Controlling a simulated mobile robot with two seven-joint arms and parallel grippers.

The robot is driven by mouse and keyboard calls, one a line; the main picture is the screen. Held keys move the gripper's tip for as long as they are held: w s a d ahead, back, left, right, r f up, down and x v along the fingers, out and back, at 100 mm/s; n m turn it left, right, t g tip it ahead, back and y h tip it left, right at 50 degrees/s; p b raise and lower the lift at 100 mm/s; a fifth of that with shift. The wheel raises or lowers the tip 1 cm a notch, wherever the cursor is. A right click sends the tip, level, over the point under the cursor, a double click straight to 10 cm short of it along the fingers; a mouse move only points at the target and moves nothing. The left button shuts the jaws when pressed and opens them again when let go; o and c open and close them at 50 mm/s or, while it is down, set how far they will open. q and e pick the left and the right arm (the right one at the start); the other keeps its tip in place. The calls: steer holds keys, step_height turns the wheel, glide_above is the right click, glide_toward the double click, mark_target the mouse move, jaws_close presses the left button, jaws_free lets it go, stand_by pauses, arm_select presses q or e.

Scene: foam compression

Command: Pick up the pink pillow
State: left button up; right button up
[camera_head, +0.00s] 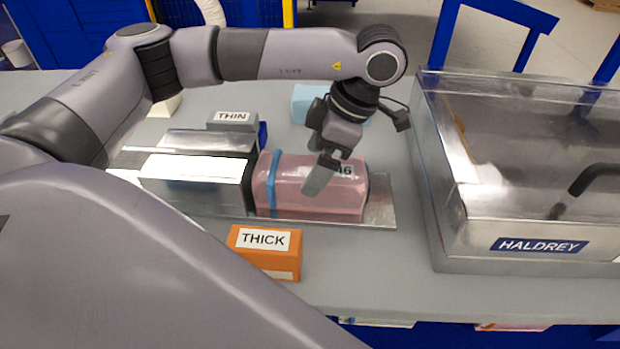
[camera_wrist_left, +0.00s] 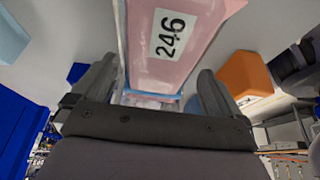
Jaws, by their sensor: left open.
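The pink pillow (camera_head: 290,185) lies on a metal plate, against the metal machine's right end, with a blue band around its left part. It also shows in the left wrist view (camera_wrist_left: 143,62), with a white "246" label between the fingers. My left gripper (camera_head: 322,178) is above the pillow's right half, pointing down, its near finger hiding part of the pillow and label. In the wrist view the two fingers stand apart, one to each side of the pillow. I cannot tell whether they touch it. My right gripper does not show.
A metal machine (camera_head: 195,168) adjoins the pillow's left end. An orange "THICK" block (camera_head: 268,262) sits in front, a grey "THIN" block (camera_head: 232,118) behind. A light blue block (camera_head: 308,100) lies behind the gripper. A large metal "HALDREY" case (camera_head: 460,240) stands at right.

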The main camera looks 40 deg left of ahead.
arm_select(q)
steer(key=shift+s+a+f, duration=0.1)
steer(key=shift+a+f, duration=0.05)
steer(key=shift+f, duration=0.2)
steer(key=c, duration=0.7)
steer(key=shift+r, duration=0.1)
